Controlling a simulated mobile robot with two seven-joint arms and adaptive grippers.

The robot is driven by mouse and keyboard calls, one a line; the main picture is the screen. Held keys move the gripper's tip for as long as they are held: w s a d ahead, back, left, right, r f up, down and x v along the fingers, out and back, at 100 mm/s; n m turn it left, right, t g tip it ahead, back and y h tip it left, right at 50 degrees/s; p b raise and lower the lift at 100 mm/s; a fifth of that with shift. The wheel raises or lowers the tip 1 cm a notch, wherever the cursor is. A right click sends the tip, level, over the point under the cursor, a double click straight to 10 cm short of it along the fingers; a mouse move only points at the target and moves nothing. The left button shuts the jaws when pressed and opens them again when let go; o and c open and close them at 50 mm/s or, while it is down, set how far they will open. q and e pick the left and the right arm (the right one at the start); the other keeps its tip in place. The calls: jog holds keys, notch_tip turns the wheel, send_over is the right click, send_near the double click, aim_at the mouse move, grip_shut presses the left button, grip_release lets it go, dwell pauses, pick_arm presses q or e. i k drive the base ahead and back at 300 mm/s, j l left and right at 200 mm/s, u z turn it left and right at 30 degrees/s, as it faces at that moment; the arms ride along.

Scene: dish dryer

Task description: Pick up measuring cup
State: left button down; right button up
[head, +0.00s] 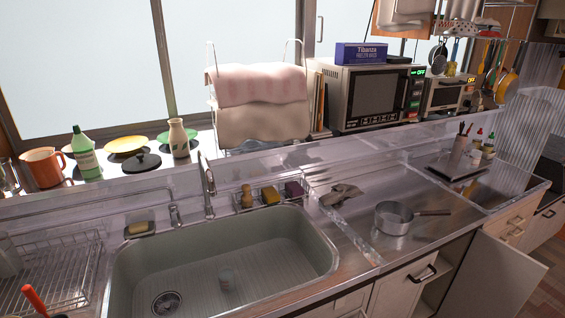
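The faucet (208,185) rises at the sink's back edge. A wire dish rack (62,272) stands left. A cabinet door (492,277) hangs open at lower right.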

aim_at(226, 274)
jog(key=l+u, duration=0.25)
jog(key=l, duration=1.85)
jog(key=i+j, duration=0.25)
jog(key=i, duration=0.2)
jog(key=i+j, duration=0.25)
jog(key=i, duration=0.2)
